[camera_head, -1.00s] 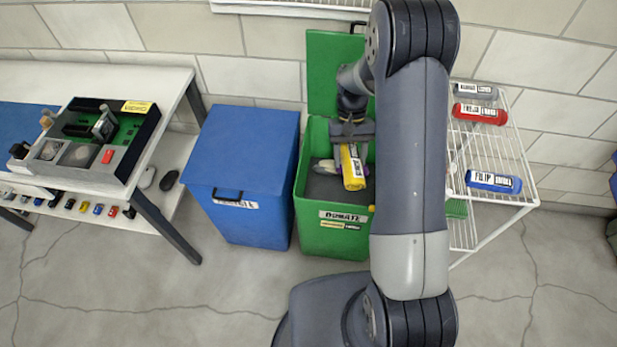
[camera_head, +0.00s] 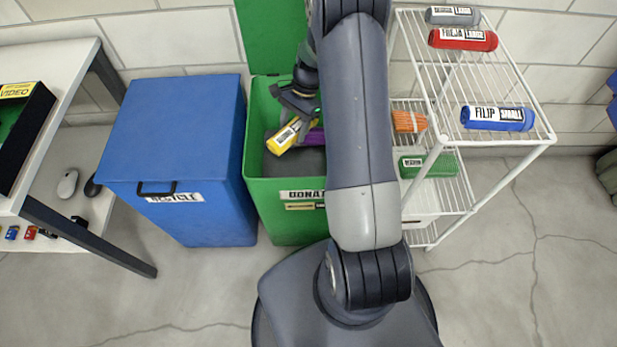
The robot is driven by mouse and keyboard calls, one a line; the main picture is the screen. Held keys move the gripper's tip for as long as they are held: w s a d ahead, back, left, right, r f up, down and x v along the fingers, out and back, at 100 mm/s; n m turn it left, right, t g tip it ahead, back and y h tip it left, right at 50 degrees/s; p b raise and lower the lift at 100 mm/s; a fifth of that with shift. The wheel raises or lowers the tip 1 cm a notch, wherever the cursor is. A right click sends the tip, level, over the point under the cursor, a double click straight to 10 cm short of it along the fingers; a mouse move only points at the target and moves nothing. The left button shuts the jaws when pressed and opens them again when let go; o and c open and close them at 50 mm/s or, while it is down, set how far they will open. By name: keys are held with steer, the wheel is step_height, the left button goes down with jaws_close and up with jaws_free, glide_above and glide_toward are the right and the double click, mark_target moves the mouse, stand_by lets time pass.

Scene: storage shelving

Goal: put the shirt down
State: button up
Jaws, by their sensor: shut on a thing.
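A yellow rolled shirt (camera_head: 281,141) with a white label is held tilted inside the mouth of the open green bin (camera_head: 285,192), marked DONATE. My gripper (camera_head: 296,116) reaches into the bin from above and is shut on the shirt's upper end; the fingertips are partly hidden. A purple item (camera_head: 314,137) lies in the bin just right of the shirt, partly covered by my arm. I cannot tell whether the shirt touches it or the bin floor.
A closed blue bin (camera_head: 185,150) stands left of the green one. Right is a white wire rack (camera_head: 520,148) with grey (camera_head: 453,15), red (camera_head: 463,39), blue (camera_head: 497,118), green (camera_head: 428,165) and orange (camera_head: 408,121) items. A white table (camera_head: 50,52) stands far left.

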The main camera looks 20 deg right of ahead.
mark_target(306, 168)
steer(key=d+f+m+t+b, duration=0.1)
steer(key=d+f+m+b, duration=0.1)
steer(key=f+b, duration=0.3)
steer(key=w+d+f+m+t+b, duration=0.1)
steer(key=f+m+b, duration=0.3)
steer(key=f, duration=0.6)
steer(key=d+f+m+t+b, duration=0.1)
steer(key=d+f+m+b, duration=0.1)
steer(key=f+b, duration=0.5)
steer(key=shift+w+d+f+m+t, duration=0.15)
steer(key=shift+d+f+m+t, duration=0.2)
steer(key=shift+f+m, duration=0.3)
steer(key=shift+f, duration=0.1)
steer(key=shift+f+b, duration=0.15)
steer(key=shift+b, duration=0.15)
steer(key=o, duration=1.1)
steer(key=shift+o, duration=0.2)
steer(key=p+v, duration=0.5)
steer(key=v, duration=0.7)
steer(key=shift+d, duration=0.1)
